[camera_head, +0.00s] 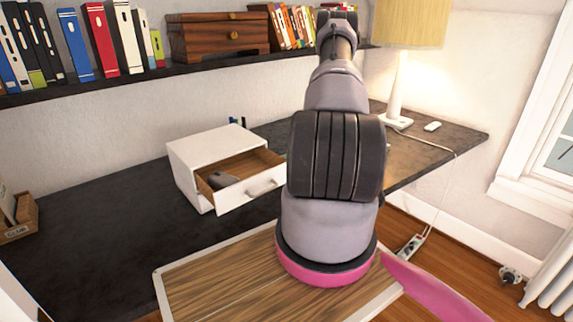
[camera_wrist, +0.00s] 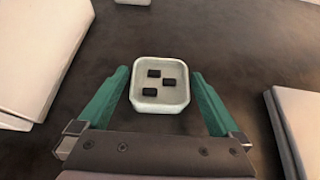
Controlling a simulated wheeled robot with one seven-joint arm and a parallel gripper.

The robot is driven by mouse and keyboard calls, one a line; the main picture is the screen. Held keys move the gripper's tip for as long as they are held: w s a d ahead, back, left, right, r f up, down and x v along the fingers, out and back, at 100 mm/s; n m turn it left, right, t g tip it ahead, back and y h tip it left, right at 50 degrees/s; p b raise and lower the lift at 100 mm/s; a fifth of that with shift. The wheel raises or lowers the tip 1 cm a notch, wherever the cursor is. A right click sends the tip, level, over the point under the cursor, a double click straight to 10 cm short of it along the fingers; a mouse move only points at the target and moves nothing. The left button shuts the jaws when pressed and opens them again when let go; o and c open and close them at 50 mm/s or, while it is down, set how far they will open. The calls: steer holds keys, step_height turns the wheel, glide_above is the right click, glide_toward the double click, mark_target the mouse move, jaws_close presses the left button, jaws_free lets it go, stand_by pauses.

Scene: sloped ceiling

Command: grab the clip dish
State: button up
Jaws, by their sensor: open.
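The clip dish (camera_wrist: 146,101) is a small, pale, square dish with rounded corners, holding 3 small black clips. It stands on the dark desk top in the wrist view. My gripper (camera_wrist: 160,72) is open, with one green finger on each side of the dish. A gap shows between the dish and the right finger; the left finger is very close to the dish, and I cannot tell if it touches. In the head view my arm hides the dish and the gripper.
A white drawer box (camera_head: 190,165) with its drawer open stands left of my arm. A white object (camera_wrist: 295,125) is close on the right in the wrist view. A lamp (camera_head: 398,95) stands at the back right. The dark desk's left part (camera_head: 100,235) is clear.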

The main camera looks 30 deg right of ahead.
steer(key=shift+x, duration=1.05)
steer(key=c, duration=1.2)
